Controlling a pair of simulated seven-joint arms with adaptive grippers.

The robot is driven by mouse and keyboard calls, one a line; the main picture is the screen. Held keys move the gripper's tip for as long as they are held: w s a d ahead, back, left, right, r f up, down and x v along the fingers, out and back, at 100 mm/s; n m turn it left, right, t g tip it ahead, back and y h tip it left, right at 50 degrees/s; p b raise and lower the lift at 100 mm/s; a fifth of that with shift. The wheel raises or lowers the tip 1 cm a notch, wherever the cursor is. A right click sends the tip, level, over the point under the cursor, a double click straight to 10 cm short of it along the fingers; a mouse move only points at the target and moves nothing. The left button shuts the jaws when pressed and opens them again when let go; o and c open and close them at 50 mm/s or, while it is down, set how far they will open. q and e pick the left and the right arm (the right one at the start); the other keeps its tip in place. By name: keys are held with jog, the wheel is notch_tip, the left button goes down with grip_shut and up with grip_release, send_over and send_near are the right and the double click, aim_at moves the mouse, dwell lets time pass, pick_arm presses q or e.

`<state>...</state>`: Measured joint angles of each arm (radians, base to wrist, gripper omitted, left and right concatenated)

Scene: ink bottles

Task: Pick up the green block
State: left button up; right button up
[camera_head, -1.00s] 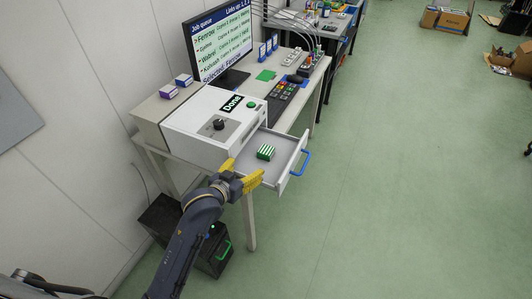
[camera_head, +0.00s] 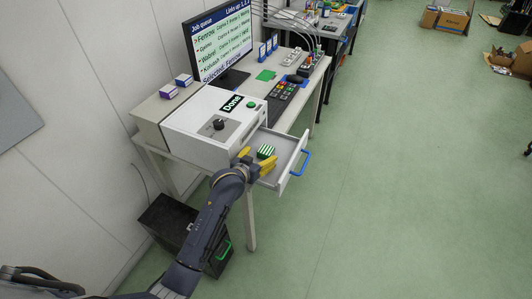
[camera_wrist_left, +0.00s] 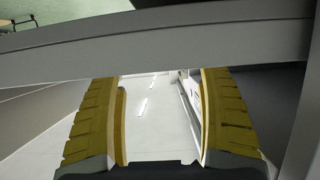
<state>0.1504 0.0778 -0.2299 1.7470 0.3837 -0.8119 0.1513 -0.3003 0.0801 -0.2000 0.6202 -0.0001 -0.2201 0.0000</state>
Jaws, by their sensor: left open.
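The green block (camera_head: 266,151), with white stripes, lies in the open drawer (camera_head: 291,161) of the white machine. My left gripper (camera_head: 257,161) is open, its yellow fingers spread at the drawer's near left end, close to the block. In the head view the fingers overlap the near side of the block, and I cannot tell whether they touch it. In the left wrist view the open fingers (camera_wrist_left: 160,85) have a pale surface between them, and I cannot make out the block there. My right gripper is not in view.
The white machine (camera_head: 207,117) with a dark knob and "Done" sign stands behind the drawer. The drawer has a blue handle (camera_head: 302,163). A green flat piece (camera_head: 265,75), a keypad and a monitor (camera_head: 220,45) are on the table. A black bin (camera_head: 172,225) stands below.

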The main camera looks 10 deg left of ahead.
aim_at(263, 154)
pick_arm(q)
jog(key=shift+x, duration=1.7)
jog(key=c, duration=1.4)
jog(key=shift+r, duration=0.1)
jog(key=shift+c, duration=0.3)
